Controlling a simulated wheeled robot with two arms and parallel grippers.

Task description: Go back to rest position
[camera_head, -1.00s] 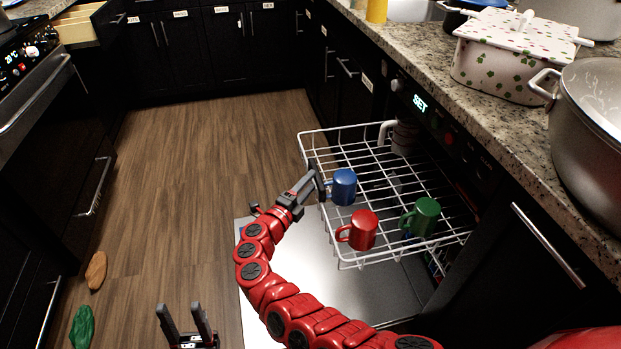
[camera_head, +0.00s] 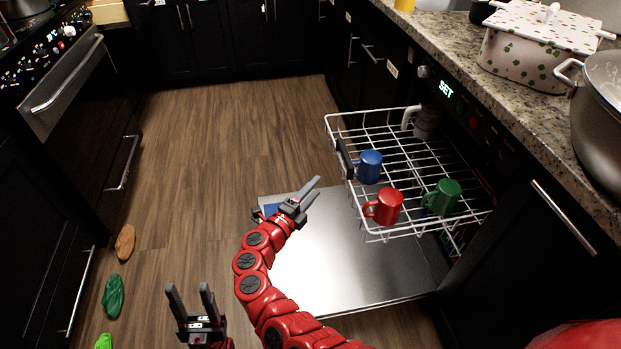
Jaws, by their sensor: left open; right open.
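My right gripper (camera_head: 312,193) is open and empty, left of the dishwasher rack and above the lowered dishwasher door (camera_head: 345,270). My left gripper (camera_head: 190,290) is open and empty at the bottom left, pointing up in the picture over the wood floor. The pulled-out white wire rack (camera_head: 409,238) holds a blue mug (camera_head: 370,167), a red mug (camera_head: 386,207) and a green mug (camera_head: 443,197). A grey-white mug (camera_head: 425,123) stands at the rack's back. The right gripper is apart from all the mugs.
A granite counter (camera_head: 480,92) at the right bears a patterned pot (camera_head: 520,55) and a large grey pot (camera_head: 603,120). Black cabinets and an oven (camera_head: 80,95) stand around. Several green and brown items, such as a brown one (camera_head: 125,243), lie on the floor (camera_head: 220,140) at left. The middle floor is clear.

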